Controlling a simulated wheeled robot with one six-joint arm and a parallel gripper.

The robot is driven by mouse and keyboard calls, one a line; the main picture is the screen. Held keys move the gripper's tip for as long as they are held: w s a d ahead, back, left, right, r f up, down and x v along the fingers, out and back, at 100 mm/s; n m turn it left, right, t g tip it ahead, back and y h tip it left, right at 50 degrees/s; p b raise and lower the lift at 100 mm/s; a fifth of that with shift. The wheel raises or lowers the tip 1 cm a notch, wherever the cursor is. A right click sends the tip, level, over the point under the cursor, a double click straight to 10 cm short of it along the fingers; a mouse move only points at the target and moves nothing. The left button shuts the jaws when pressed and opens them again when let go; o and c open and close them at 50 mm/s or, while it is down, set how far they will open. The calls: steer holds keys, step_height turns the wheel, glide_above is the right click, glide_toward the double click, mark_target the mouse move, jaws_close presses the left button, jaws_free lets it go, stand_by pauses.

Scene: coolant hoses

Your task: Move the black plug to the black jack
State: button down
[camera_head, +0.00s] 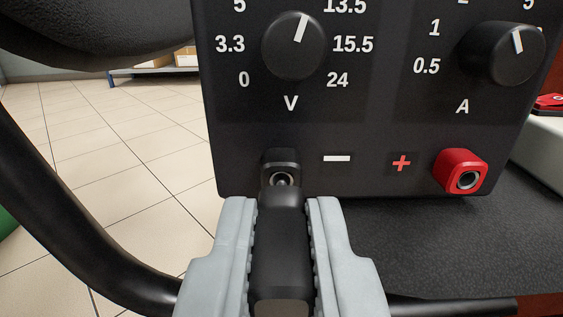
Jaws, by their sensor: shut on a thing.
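The black jack (281,162) is on the lower front of a dark power supply panel, left of the white minus mark. My gripper (285,215) is at the bottom middle, its two grey fingers closed on the sides of the black plug (281,258). The plug's narrow front end points at the black jack and overlaps its lower part in the picture. I cannot tell whether the tip is inside the jack or just in front of it. The red jack (462,171) is to the right, beside the red plus mark, with an empty metal hole.
The power supply (375,125) has a V knob (293,46) and an A knob (503,53) above the jacks. It stands on a dark textured surface (430,245). A thick black curved tube (75,225) runs down the left. Tiled floor lies beyond.

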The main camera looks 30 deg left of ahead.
steer(key=shift+w+a, duration=0.3)
steer(key=shift+w, duration=0.25)
stand_by(1.7)
steer(key=c, duration=1)
jaws_free()
steer(key=shift+v, duration=4.5)
